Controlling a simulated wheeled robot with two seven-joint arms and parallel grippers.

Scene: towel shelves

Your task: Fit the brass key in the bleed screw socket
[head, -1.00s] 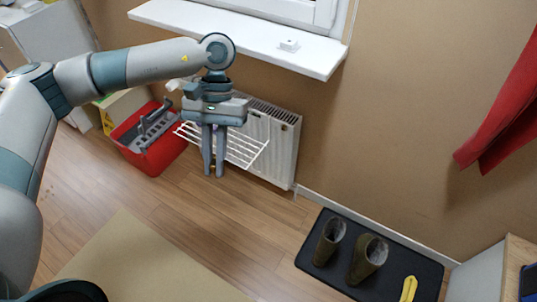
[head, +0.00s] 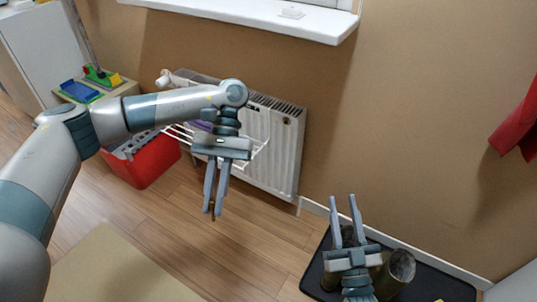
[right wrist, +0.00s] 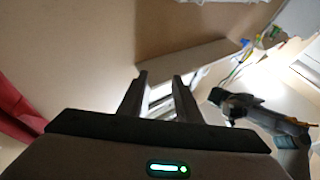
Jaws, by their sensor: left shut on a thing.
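My left gripper (head: 213,208) is in front of the white radiator (head: 285,155), pointing down. Its fingers are shut on the brass key (head: 213,216), of which only a small brownish tip shows below the fingertips. A small dark round fitting, apparently the bleed screw socket (head: 287,121), is near the radiator's upper right corner. The key is apart from it, lower and to the left. My right gripper (head: 343,200) is open and empty, pointing up over the boot mat; its open fingers also show in the right wrist view (right wrist: 158,85).
A white wire rack (head: 182,133) hangs on the radiator, partly behind my left arm. A red crate (head: 150,165) stands left of it. A white sill (head: 250,20) juts out above. Boots (head: 400,268) stand on a black mat (head: 440,287). The floor between is clear.

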